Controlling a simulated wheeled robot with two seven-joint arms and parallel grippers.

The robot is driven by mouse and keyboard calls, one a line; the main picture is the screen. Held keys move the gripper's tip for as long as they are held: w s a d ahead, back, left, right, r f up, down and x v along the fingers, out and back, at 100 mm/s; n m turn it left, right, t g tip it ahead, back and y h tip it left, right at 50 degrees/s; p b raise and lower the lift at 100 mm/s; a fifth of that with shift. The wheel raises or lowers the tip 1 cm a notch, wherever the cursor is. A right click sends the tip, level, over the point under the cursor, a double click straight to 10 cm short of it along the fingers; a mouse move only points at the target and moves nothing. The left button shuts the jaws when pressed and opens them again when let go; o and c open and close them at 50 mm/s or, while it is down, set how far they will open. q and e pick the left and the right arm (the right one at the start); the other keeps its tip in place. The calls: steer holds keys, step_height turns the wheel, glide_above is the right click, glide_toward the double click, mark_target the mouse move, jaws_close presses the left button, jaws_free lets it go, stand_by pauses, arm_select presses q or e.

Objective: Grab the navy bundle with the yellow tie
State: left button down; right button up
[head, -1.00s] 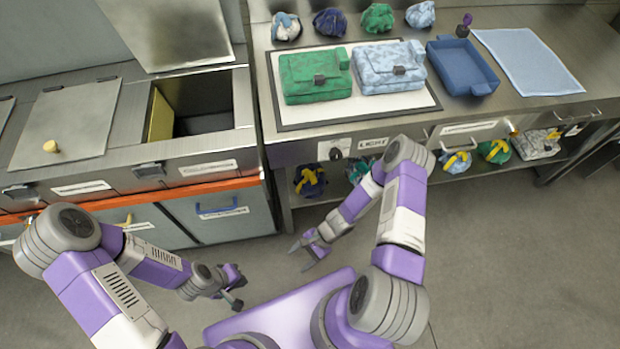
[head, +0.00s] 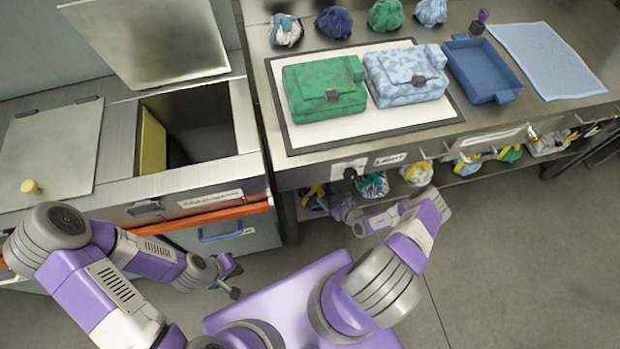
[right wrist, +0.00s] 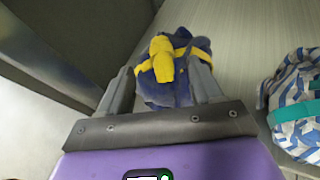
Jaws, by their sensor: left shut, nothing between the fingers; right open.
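The navy bundle (right wrist: 190,93) with a yellow tie (right wrist: 163,62) lies on the lower shelf in the right wrist view. In the head view the navy bundle (head: 314,198) shows only in part, under the counter's front edge. My right gripper (right wrist: 160,68) is open, with one finger on each side of the bundle in the picture. I cannot tell whether the fingers touch it. In the head view my right gripper (head: 338,205) is at the shelf opening, its tips hard to make out. My left gripper (head: 236,281) is shut and empty, low in front of the left cabinet.
A white and blue bundle with a teal tie (right wrist: 295,105) lies to the right of the navy one. Several tied bundles line the shelf. The counter (head: 290,170) overhangs it, carrying green and light-blue bags (head: 325,88) (head: 405,76). A cabinet side stands on the left.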

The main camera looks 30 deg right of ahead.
mark_target(317, 187)
steer(key=shift+w+a+f, duration=0.1)
steer(key=shift+w+f, duration=0.15)
steer(key=shift+w, duration=0.3)
steer(key=shift+b+x, duration=0.7)
steer(key=shift+x, duration=0.15)
steer(key=b+x, duration=0.2)
steer(key=x, duration=0.2)
steer(key=shift+w+r, duration=0.1)
steer(key=shift+w, duration=0.15)
steer(key=shift+r, duration=0.1)
jaws_close()
